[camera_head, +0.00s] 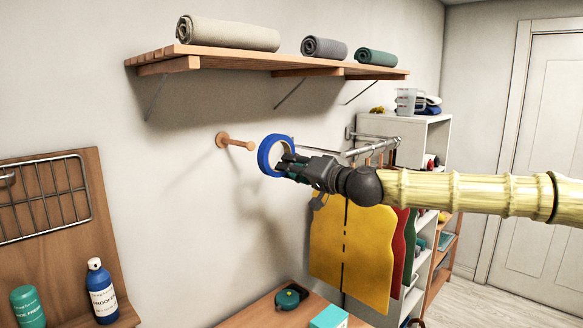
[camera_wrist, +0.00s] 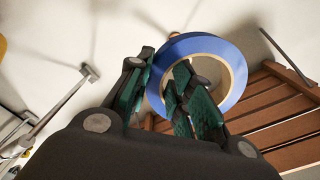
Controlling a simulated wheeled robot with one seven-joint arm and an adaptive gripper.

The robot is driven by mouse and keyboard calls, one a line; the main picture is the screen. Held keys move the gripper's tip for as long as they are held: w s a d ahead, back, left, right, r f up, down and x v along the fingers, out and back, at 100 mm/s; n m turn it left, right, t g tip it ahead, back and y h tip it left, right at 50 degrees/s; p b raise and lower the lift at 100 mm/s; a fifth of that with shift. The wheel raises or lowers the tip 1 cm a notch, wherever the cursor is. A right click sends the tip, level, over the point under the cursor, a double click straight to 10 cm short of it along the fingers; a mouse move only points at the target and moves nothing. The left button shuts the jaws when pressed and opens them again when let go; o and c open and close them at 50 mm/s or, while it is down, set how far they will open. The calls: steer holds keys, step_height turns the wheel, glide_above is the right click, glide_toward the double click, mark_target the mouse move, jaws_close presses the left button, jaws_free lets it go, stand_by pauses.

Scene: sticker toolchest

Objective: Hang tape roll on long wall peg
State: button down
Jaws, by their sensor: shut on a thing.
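The blue tape roll (camera_head: 267,155) is in my gripper (camera_head: 286,166), its ring upright and its hole partly hidden by the fingers in the head view. In the wrist view the tape roll (camera_wrist: 238,72) shows as a blue ring with a pale inner core, its near side between the green-padded fingers (camera_wrist: 170,92). The gripper is shut on it. The wooden wall peg (camera_head: 237,143) sticks out of the wall just left of the roll in the head view. The roll and the peg look apart. In the wrist view the peg (camera_wrist: 175,34) shows only as a small bit behind the roll's upper edge.
A wooden shelf (camera_head: 270,65) with several rolled mats is above the peg. A workbench (camera_head: 262,314) with a tape measure (camera_head: 291,296) lies below.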

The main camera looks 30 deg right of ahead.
steer(key=shift+w+a+f, duration=0.15)
steer(key=shift+w+f, duration=0.35)
steer(key=shift+w, duration=0.05)
steer(key=shift+w+b, duration=0.1)
steer(key=shift+b, duration=0.2)
steer(key=shift+w+a+r+b, duration=0.15)
steer(key=shift+w+a+b, duration=0.25)
steer(key=shift+w+b, duration=0.35)
steer(key=shift+w+a+r+b, duration=0.1)
steer(key=shift+w+r+b, duration=0.05)
steer(key=shift+b, duration=0.3)
steer(key=f+b+x, duration=0.1)
steer(key=b+x, duration=0.6)
steer(key=x, duration=0.5)
stand_by(0.5)
steer(key=shift+w+a+f, duration=0.1)
steer(key=shift+w+f, duration=0.05)
stand_by(0.5)
